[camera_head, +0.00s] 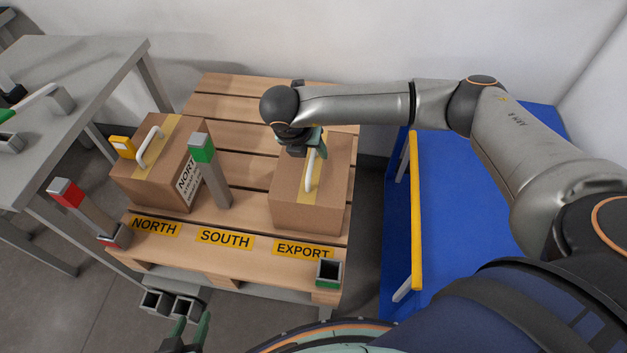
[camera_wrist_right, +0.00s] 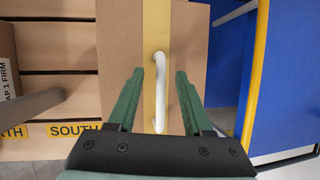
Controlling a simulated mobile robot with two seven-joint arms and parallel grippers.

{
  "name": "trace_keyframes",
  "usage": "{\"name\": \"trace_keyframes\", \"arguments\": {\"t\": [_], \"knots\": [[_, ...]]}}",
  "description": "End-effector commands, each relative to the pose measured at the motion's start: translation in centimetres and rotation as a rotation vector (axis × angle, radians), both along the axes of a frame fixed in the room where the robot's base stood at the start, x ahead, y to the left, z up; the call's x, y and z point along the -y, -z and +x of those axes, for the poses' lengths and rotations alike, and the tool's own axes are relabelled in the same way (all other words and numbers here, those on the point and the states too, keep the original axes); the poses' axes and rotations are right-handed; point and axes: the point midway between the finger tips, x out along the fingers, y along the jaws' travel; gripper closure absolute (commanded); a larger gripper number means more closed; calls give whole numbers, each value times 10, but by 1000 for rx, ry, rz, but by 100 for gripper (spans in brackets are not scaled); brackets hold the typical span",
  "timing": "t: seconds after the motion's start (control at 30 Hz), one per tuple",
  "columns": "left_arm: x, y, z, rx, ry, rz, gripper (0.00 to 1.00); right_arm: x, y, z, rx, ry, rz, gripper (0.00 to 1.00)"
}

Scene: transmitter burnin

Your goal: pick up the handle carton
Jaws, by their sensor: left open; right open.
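A brown carton (camera_head: 292,205) with a yellow tape strip and a white handle (camera_head: 310,172) on top sits on the pallet above the EXPORT label. My right gripper (camera_head: 316,150) is open over this carton. In the right wrist view, the handle (camera_wrist_right: 159,90) lies between the spread fingers of my right gripper (camera_wrist_right: 158,75), with the carton (camera_wrist_right: 120,45) below; I cannot tell whether they touch it. A second carton (camera_head: 150,185) with a white handle and a NORTH sticker stands at the pallet's left. My left gripper (camera_head: 188,333) is open and empty at the bottom, in front of the pallet.
The wooden pallet (camera_head: 238,135) bears NORTH, SOUTH and EXPORT labels. A green-topped post (camera_head: 207,165) stands between the cartons, and a red-topped post (camera_head: 80,205) leans at the left corner. A blue cart (camera_head: 455,210) with a yellow rail (camera_head: 415,215) is at right. A grey table (camera_head: 75,60) is at left.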

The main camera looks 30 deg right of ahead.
Motion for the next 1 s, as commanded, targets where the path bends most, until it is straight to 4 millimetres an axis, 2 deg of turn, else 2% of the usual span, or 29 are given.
{"name": "trace_keyframes", "arguments": {"t": [0.17, 0.6, 1.0], "knots": [[0, 0, 0, 0, 0, 0, 50, 0, 0, 0, 0, 0, 0, 50], [0, 0, 0, 0, 1, -1, 50, 0, 0, 0, 1, 0, 1, 99], [0, 0, 0, -1, 1, 0, 50, -1, 0, 0, 2, 0, 2, 100]]}}
